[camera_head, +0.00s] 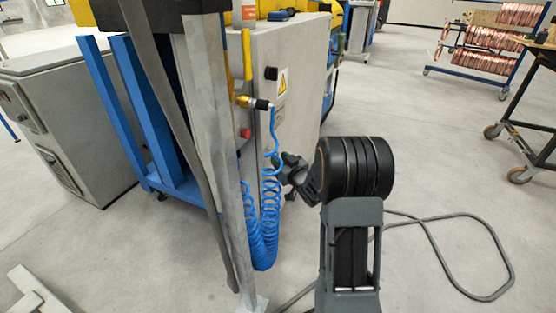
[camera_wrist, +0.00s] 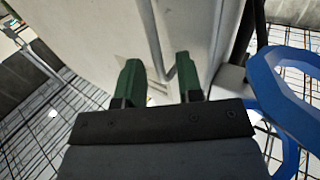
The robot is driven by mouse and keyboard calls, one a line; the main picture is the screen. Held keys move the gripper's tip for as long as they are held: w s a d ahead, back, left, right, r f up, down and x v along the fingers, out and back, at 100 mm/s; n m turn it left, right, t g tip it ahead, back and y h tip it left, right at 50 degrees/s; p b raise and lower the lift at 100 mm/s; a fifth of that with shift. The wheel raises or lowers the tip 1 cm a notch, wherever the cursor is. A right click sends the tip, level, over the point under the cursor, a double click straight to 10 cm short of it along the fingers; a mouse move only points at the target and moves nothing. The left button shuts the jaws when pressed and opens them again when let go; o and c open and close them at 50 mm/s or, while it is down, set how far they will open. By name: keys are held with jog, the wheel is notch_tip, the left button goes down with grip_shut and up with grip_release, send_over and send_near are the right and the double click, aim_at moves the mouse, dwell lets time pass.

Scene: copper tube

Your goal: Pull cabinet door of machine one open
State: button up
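The grey cabinet of the machine (camera_head: 300,75) stands at the centre of the head view, with a yellow warning label, a black latch (camera_head: 271,73) and a red button (camera_head: 246,133) on its near side. My gripper (camera_head: 277,161) is close to the lower part of this side, partly behind the blue coiled hose. In the wrist view my gripper (camera_wrist: 157,68) shows two green fingers apart, with nothing clearly held. A pale panel (camera_wrist: 100,35) with a raised vertical edge (camera_wrist: 157,45) lies just beyond the fingertips. I cannot tell whether the fingers touch it.
A blue coiled air hose (camera_head: 270,200) hangs beside my gripper and looms at the right of the wrist view (camera_wrist: 280,90). A grey metal post (camera_head: 215,130) stands to the left. A cable (camera_head: 440,220) lies on the floor at right. The floor behind my arm is otherwise open.

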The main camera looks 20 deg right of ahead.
jog(key=shift+w+a, duration=0.15)
jog(key=shift+w, duration=0.85)
grip_shut()
